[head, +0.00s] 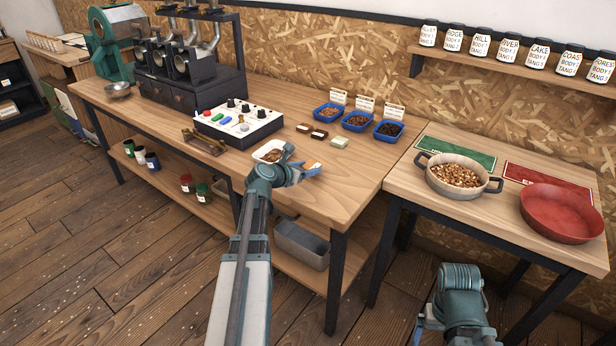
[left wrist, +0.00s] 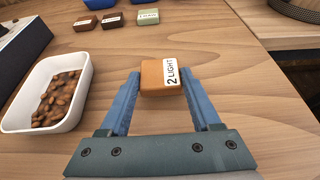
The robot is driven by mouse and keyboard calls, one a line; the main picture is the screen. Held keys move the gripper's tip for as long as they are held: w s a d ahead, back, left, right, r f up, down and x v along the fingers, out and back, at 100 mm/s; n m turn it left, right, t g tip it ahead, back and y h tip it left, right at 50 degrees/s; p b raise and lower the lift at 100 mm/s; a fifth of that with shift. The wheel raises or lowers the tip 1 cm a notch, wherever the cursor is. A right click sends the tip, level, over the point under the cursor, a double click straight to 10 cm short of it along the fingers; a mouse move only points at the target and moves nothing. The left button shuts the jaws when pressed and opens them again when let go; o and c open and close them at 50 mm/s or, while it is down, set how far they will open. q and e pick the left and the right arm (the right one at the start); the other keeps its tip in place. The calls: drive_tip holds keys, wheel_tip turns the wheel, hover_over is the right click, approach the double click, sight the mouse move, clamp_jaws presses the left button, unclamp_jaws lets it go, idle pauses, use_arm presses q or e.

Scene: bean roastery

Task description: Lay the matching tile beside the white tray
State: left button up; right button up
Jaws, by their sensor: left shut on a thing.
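The white tray (head: 262,158) holds brown beans and stands near the table's front edge; in the left wrist view it is on the left (left wrist: 12,118). My left gripper (head: 311,170) is to the right of the tray, shut on an orange-brown tile (left wrist: 153,80) labelled "2 LIGHT". The tile is apart from the tray; I cannot tell whether it touches the table. Three other tiles lie in a row behind: a brown one (head: 303,128), a dark one (head: 319,134) and a pale green one (head: 340,142). My right gripper (head: 432,322) is low at bottom right, its fingers unclear.
Three blue trays of beans (head: 356,122) with cards stand at the back. A control box (head: 238,122) is left of the white tray. A pot of beans (head: 458,176) and a red pan (head: 561,212) stand on the right table. Bare wood surrounds the held tile.

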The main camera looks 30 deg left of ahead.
use_arm(q)
drive_tip(key=shift+f+b, duration=0.4)
drive_tip(key=shift+f, duration=0.5)
use_arm(e)
drive_tip(key=shift+s+a+f, duration=0.1)
drive_tip(key=shift+f, duration=0.8)
use_arm(q)
drive_tip(key=shift+f, duration=0.15)
drive_tip(key=o, duration=1.4)
use_arm(e)
drive_tip(key=shift+f, duration=0.15)
use_arm(q)
drive_tip(key=shift+s+r, duration=0.1)
drive_tip(key=shift+r, duration=0.2)
drive_tip(key=p+v, duration=0.4)
drive_tip(key=v, duration=0.6)
drive_tip(key=shift+s, duration=0.25)
drive_tip(key=shift+s+a+r+p, duration=0.1)
drive_tip(key=shift+s+r+p, duration=0.15)
drive_tip(key=shift+s, duration=0.4)
use_arm(e)
drive_tip(key=shift+r, duration=2.45)
use_arm(q)
drive_tip(key=shift+w, duration=0.1)
